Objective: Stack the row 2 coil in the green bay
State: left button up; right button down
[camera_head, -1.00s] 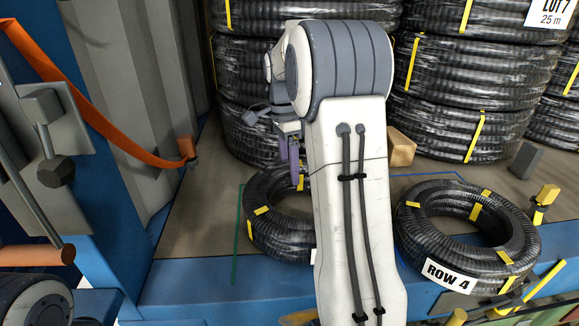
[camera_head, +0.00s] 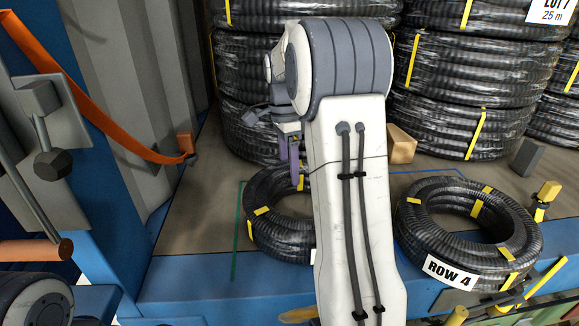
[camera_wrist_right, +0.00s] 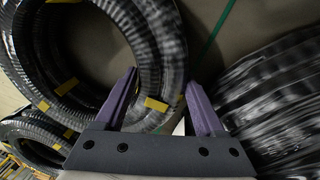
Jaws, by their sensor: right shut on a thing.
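A black ribbed coil with yellow tape bands (camera_head: 281,238) lies at the green-lined bay (camera_head: 236,232) on the container floor. Its label is mostly hidden behind my right arm, so its row number cannot be read. My right gripper (camera_head: 292,165) is at the coil's far rim. In the right wrist view, the gripper's two purple fingers (camera_wrist_right: 160,100) stand either side of the coil's ring (camera_wrist_right: 165,60), next to a yellow band, shut on it. Whether another coil lies under it cannot be told. My left gripper is not in view.
The ROW 4 coil (camera_head: 468,228) lies to the right, by a blue floor line. Wrapped coil stacks (camera_head: 470,70) stand behind. A wooden block (camera_head: 401,145) and a grey block (camera_head: 525,158) lie between. An orange strap (camera_head: 90,115) hangs along the left wall.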

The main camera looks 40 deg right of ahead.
dwell(0.3)
grip_release()
jog(key=shift+f, duration=0.1)
jog(key=shift+w+r+p, duration=0.15)
jog(key=shift+r+p, duration=1.05)
jog(key=shift+r, duration=0.05)
jog(key=shift+w+r+p, duration=0.15)
jog(key=shift+r+p, duration=0.15)
jog(key=shift+r, duration=0.75)
jog(key=shift+w+r, duration=0.15)
jog(key=shift+r, duration=1)
